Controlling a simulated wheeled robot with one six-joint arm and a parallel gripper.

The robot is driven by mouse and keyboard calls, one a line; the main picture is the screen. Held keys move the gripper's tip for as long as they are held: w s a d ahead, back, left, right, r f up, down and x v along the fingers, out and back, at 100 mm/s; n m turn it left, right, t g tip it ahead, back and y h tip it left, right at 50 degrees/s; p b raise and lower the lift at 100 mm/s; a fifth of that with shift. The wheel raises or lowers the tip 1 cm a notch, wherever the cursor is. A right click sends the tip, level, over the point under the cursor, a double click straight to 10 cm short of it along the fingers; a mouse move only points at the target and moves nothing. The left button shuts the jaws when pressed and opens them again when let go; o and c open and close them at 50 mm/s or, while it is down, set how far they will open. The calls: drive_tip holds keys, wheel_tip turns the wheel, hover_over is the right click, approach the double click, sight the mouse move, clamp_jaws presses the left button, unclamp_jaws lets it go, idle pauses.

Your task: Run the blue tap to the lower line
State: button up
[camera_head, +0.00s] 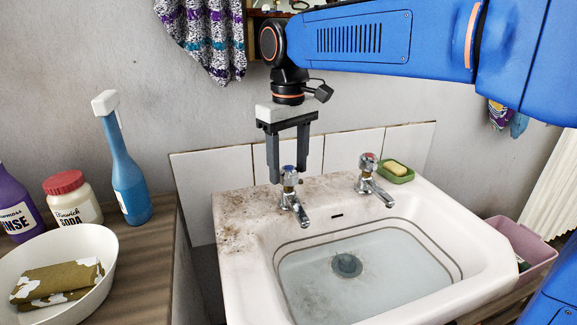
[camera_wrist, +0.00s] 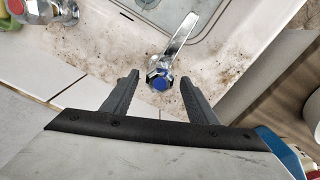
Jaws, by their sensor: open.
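Two dark lines (camera_head: 440,253) run around the inner basin wall. The basin floor looks pale blue, with a dark round drain (camera_head: 347,265); I cannot tell the water level. No stream shows from the spout.
A red-capped tap (camera_head: 368,178) stands to the right, beside a green dish (camera_head: 397,177) with yellow soap. A wooden counter on the left holds a blue bottle (camera_head: 125,170), a soda jar (camera_head: 73,200) and a white bowl (camera_head: 100,268). A tiled splashback is close behind the taps.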

drive_tip(key=shift+f, duration=0.2)
drive_tip(key=c, duration=1.1)
drive_tip(key=shift+o, duration=0.2)
drive_tip(key=shift+n, duration=1.5)
drive_tip(key=o, duration=1.1)
drive_tip(key=shift+c, duration=0.2)
drive_tip(key=shift+r, duration=0.1)
